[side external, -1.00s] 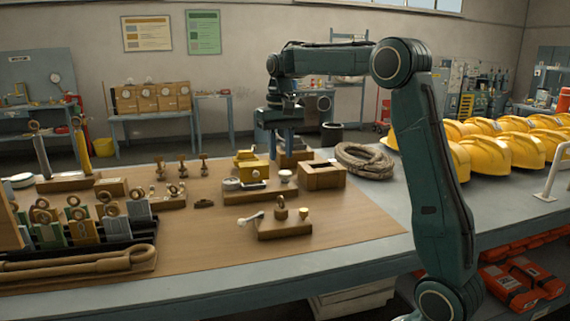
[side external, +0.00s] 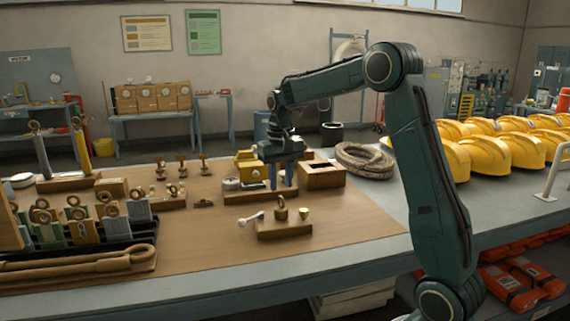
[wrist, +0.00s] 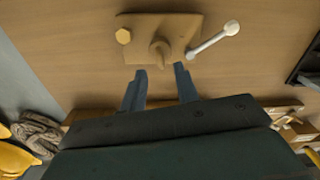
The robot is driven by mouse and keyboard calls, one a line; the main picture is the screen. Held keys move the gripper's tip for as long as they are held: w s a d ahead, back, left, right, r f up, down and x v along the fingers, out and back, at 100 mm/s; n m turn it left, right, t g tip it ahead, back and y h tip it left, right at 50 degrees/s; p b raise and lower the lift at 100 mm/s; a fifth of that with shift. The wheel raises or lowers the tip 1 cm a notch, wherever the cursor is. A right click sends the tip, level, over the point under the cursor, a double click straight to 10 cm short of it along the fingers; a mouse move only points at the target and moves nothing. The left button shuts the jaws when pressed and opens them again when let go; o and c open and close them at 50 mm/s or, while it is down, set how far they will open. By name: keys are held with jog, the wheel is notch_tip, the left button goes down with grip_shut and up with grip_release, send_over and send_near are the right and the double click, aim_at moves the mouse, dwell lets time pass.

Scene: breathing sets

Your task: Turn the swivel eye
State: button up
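The swivel eye (side external: 281,213) stands upright on a small wooden block (side external: 290,231) on the near part of the table, with its ring on top. In the wrist view the swivel eye (wrist: 159,48) sits near the middle of the block (wrist: 183,22). My gripper (side external: 281,185) is open and empty, above and just behind the eye in the side view. In the wrist view the tips of my gripper (wrist: 160,70) are spread wider than the eye, which lies just beyond the gap. No contact shows.
Behind stand a yellow box-like device (side external: 247,168) and an open wooden box (side external: 321,176). Coiled rope (side external: 364,160) lies right. The table's front right is clear.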

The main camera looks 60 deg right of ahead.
aim_at(281, 196)
jog(key=shift+f, duration=2.7)
jog(key=shift+c, duration=0.4)
grip_shut()
